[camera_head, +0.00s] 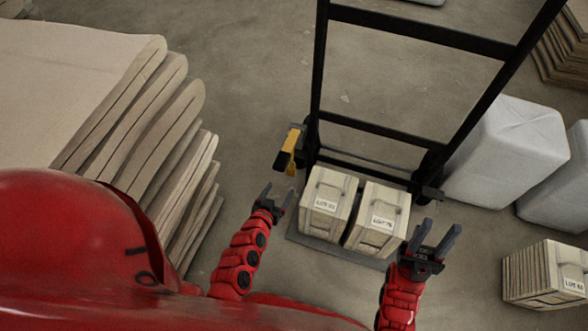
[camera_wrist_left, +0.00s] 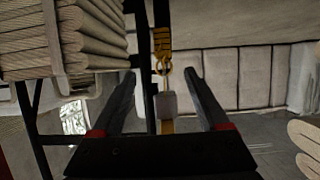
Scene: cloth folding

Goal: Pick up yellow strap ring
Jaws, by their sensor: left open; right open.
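A yellow strap (camera_head: 288,152) hangs at the left side of the black hand truck (camera_head: 375,133) in the head view. In the left wrist view the strap ring (camera_wrist_left: 163,68) hangs below yellow webbing, with a grey block (camera_wrist_left: 168,105) under it. My left gripper (camera_head: 278,190) is open and empty, just below the strap in the head view. In the left wrist view the ring appears between its fingertips (camera_wrist_left: 159,72); I cannot tell how far beyond them it is. My right gripper (camera_head: 437,230) is open and empty, to the right of the crates.
Two labelled crates (camera_head: 328,204) (camera_head: 379,219) stand on the truck's base plate. Stacked folded sheets (camera_head: 165,95) fill the left. White wrapped bales (camera_head: 510,150) and another crate (camera_head: 545,275) stand at the right. Open floor lies behind the truck's left side.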

